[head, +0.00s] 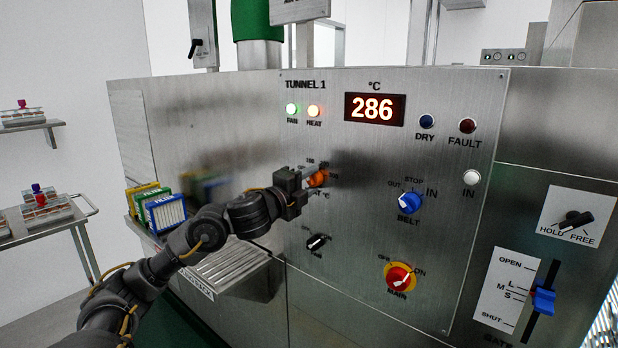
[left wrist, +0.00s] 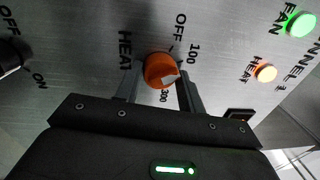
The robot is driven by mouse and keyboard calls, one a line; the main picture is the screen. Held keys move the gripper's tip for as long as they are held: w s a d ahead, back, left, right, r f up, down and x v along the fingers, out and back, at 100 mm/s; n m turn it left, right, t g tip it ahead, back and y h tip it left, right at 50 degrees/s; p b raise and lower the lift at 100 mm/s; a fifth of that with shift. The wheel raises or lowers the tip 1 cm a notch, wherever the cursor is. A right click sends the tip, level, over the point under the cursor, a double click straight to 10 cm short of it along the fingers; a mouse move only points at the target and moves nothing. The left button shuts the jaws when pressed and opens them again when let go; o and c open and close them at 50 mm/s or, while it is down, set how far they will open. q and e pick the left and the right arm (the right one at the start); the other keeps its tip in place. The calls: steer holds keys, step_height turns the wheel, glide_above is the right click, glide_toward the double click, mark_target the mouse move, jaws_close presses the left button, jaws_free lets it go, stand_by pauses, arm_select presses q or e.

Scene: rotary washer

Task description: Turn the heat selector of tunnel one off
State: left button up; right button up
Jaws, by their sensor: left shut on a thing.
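The orange heat selector knob (head: 318,178) sits on the steel Tunnel 1 panel (head: 350,240), under the fan and heat lamps. My left gripper (head: 308,180) is at the knob, its fingers closed on the knob's two sides. In the left wrist view the orange knob (left wrist: 160,70) lies between the fingertips, with a pale mark on its face. OFF, 100 and 300 labels show around it. The knob's exact setting is hard to tell. The heat lamp (head: 313,111) glows orange and the display (head: 375,109) reads 286. My right gripper is not in view.
Below the heat knob is a black fan knob (head: 317,242). To the right are a blue belt knob (head: 410,202) and a red main switch (head: 400,277) on yellow. A blue gate lever (head: 543,300) is further right. Colored filter frames (head: 165,213) stand on a shelf left of my arm.

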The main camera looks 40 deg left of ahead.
arm_select(q)
steer(key=n+p, duration=0.3)
steer(key=n, duration=0.1)
steer(key=shift+d+n, duration=0.1)
steer(key=shift+n, duration=0.3)
steer(key=shift+f+n+y+p, duration=0.2)
steer(key=shift+n+y+p, duration=0.1)
steer(key=shift+n+p, duration=1.25)
steer(key=shift+n, duration=0.25)
steer(key=o, duration=0.7)
steer(key=shift+o, duration=1.2)
steer(key=shift+r, duration=0.1)
steer(key=s+b, duration=0.2)
steer(key=s, duration=0.8)
steer(key=shift+s+d+f, duration=0.3)
steer(key=shift+s+d, duration=0.05)
steer(key=shift+d, duration=0.05)
